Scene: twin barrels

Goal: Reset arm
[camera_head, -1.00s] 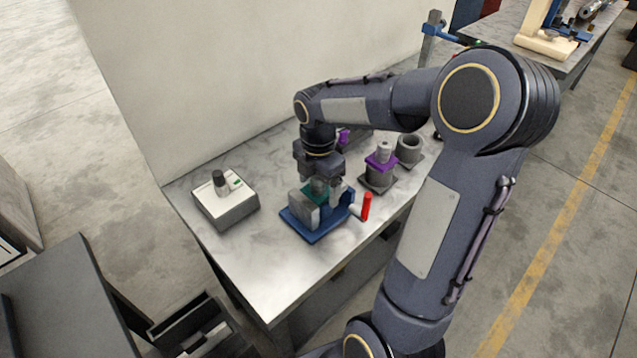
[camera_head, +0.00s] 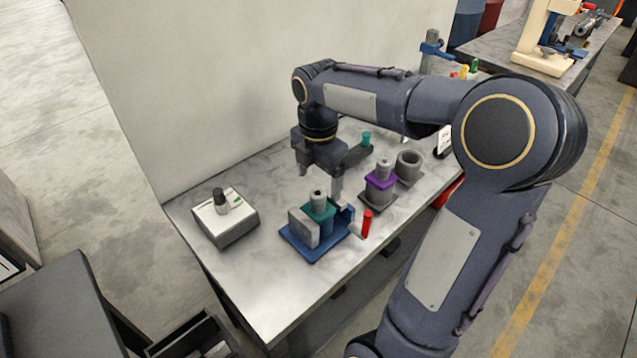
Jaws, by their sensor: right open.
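My right arm reaches in from the right over the metal table (camera_head: 265,290). My right gripper (camera_head: 320,190) points down with its two fingers spread and nothing between them. It hangs above and behind a blue fixture (camera_head: 312,252), apart from it. The fixture holds a grey block (camera_head: 303,228) and a teal part (camera_head: 318,213) with a grey cylinder (camera_head: 318,198) standing up from it. A red handle (camera_head: 367,224) stands at the fixture's right side. My left gripper is not in the picture.
A grey-and-white box (camera_head: 226,219) with a dark-capped knob stands at the left. A purple-collared grey part (camera_head: 379,184) and a grey ring-shaped holder (camera_head: 408,166) stand right of the gripper. A wall (camera_head: 230,80) borders the table's back. The table's front left is clear.

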